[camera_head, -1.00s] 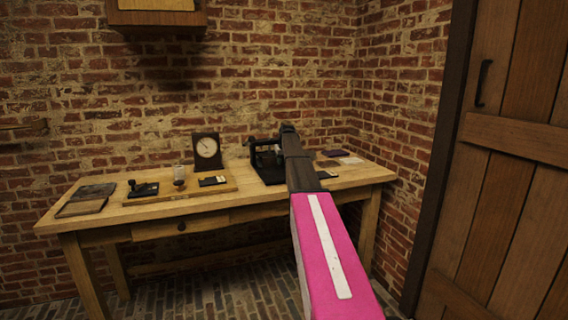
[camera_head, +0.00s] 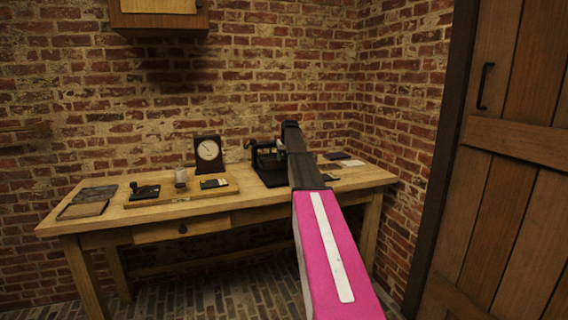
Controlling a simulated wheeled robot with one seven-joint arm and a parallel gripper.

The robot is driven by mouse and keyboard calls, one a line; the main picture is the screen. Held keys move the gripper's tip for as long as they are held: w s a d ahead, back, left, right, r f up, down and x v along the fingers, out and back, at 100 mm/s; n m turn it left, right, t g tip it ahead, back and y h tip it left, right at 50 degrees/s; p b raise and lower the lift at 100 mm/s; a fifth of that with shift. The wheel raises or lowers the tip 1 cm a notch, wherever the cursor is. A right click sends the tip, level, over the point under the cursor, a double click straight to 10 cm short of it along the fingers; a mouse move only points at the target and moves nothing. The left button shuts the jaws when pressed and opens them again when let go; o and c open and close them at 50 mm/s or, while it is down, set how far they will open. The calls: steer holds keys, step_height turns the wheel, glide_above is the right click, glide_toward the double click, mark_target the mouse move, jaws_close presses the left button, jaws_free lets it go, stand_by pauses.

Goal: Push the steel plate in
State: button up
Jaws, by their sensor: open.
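A small black machine (camera_head: 267,161) with a dark base stands on the right half of the wooden table (camera_head: 340,181). I cannot make out the steel plate at this size; my arm covers the machine's right side. My arm reaches forward over the table's front edge, and its dark end with my gripper (camera_head: 291,127) is above and just right of the machine. The gripper is seen from behind and its fingertips are hidden. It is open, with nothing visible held. I cannot tell whether it touches the machine.
A wooden board (camera_head: 189,194) carries a black key-like device (camera_head: 144,191), a small jar (camera_head: 181,177) and a dark block (camera_head: 214,183). A clock (camera_head: 208,152) stands behind. A book (camera_head: 87,202) lies at the left. Brick walls close the back and right; a wooden door (camera_head: 510,170) is at right.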

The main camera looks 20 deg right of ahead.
steer(key=v, duration=0.6)
steer(key=shift+s, duration=0.2)
